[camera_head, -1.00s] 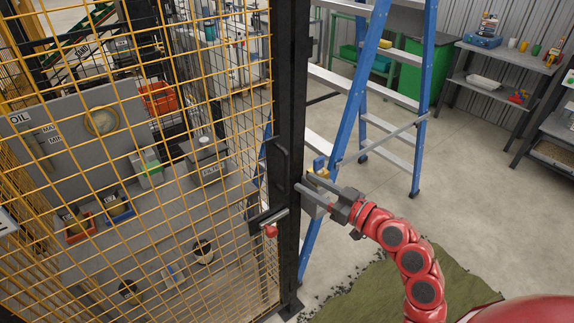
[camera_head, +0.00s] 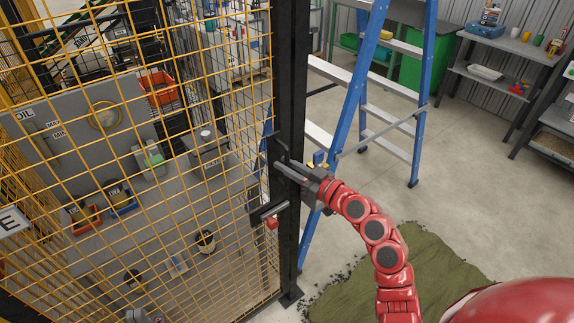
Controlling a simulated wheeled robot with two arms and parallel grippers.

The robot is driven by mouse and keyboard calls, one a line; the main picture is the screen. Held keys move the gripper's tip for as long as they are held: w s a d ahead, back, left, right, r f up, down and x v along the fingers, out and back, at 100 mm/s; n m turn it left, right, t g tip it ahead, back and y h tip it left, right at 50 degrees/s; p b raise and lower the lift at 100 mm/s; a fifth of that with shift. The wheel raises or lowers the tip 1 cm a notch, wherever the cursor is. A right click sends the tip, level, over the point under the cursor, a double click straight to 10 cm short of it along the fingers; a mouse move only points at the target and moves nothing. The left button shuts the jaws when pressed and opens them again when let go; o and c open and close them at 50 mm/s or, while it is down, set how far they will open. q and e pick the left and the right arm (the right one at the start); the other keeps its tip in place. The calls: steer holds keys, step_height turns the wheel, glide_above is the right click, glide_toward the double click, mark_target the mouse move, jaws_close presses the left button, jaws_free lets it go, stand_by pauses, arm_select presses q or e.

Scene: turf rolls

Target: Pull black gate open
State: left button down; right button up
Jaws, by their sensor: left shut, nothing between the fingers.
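The gate is a yellow wire mesh panel with a black upright edge post (camera_head: 290,90). A black pull handle (camera_head: 272,148) is on the post, and a latch with a red knob (camera_head: 272,222) is below it. My right gripper (camera_head: 284,170), on the red arm, is at the handle. Its fingers reach across the handle and partly cover it; whether they close on it cannot be told.
A blue stepladder (camera_head: 420,100) stands right behind the post. A green mat (camera_head: 420,275) lies on the floor at the lower right. Shelves (camera_head: 510,50) stand at the back right. Behind the mesh is a grey bench (camera_head: 150,235) with small bins. Open floor lies right of the ladder.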

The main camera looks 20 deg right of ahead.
jaws_close()
stand_by(1.1)
